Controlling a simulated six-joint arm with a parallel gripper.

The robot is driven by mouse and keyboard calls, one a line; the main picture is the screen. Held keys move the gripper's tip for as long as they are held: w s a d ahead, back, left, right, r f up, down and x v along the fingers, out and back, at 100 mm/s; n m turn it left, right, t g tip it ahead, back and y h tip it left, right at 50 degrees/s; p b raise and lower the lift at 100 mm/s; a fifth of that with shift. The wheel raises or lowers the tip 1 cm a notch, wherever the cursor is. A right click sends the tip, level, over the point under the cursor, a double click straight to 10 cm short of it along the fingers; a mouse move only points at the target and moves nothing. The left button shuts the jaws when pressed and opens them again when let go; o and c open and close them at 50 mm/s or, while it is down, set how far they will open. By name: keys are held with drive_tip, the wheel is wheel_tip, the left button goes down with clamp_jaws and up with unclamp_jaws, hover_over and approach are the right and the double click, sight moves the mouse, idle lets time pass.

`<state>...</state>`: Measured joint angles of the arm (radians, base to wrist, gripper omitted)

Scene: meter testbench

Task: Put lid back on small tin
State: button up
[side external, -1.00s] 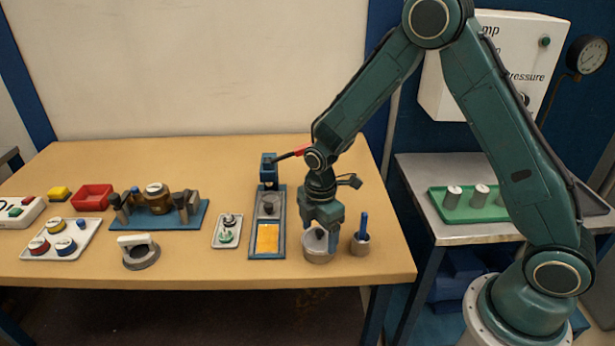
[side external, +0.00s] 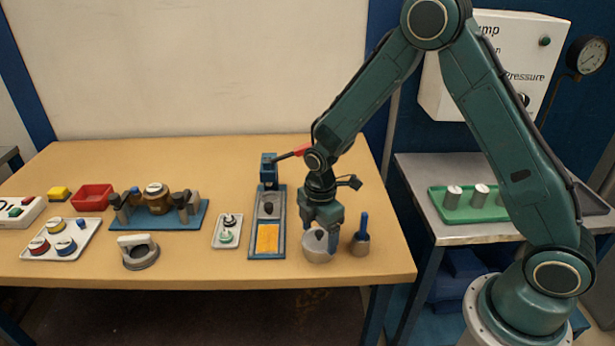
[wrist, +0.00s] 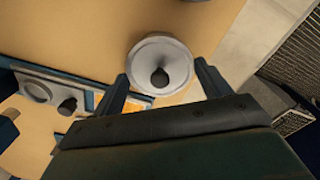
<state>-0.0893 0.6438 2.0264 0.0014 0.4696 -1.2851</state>
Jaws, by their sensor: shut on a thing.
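The small tin (side external: 318,255) is a grey metal cylinder near the right front of the wooden bench. Its pale round lid (wrist: 160,52) with a dark knob is at the tin's top; the lid hides the tin's mouth in the wrist view. In the side view the lid (side external: 311,242) shows between my fingers, right over the tin. My gripper (side external: 321,246) points down with a finger on either side and is shut on the lid. I cannot tell whether the lid is fully seated. My gripper also shows in the wrist view (wrist: 163,82).
A grey cup with a blue-handled tool (side external: 361,240) stands close to the right. A blue fixture with a yellow pad (side external: 267,238) is close to the left, then a small white tray (side external: 227,232). The bench's front edge is near; bare wood lies in front.

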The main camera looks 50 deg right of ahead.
idle(0.8)
drive_tip(key=o, duration=1)
drive_tip(key=shift+r, duration=0.1)
drive_tip(key=shift+r, duration=3.35)
clamp_jaws()
